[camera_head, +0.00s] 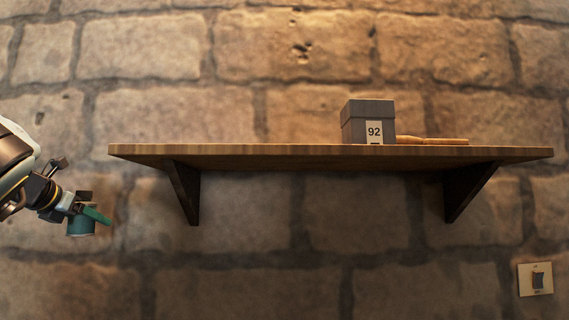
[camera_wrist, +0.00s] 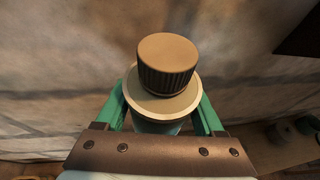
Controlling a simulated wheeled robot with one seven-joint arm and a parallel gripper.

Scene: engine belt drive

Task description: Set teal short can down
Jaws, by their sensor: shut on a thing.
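The teal short can (camera_head: 80,227) is at the far left in the head view, held off any surface below and left of the wooden shelf. My gripper (camera_head: 92,216) is shut on it, with green fingers. In the wrist view the can (camera_wrist: 160,108) shows from above, with a pale top and a ribbed brown cap. The green fingers of my gripper (camera_wrist: 163,118) press on its two sides. Most of the can's body is hidden under its top in that view.
A wooden shelf (camera_head: 300,151) on two brackets is fixed to the stone wall. A wall switch (camera_head: 536,279) is at lower right.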

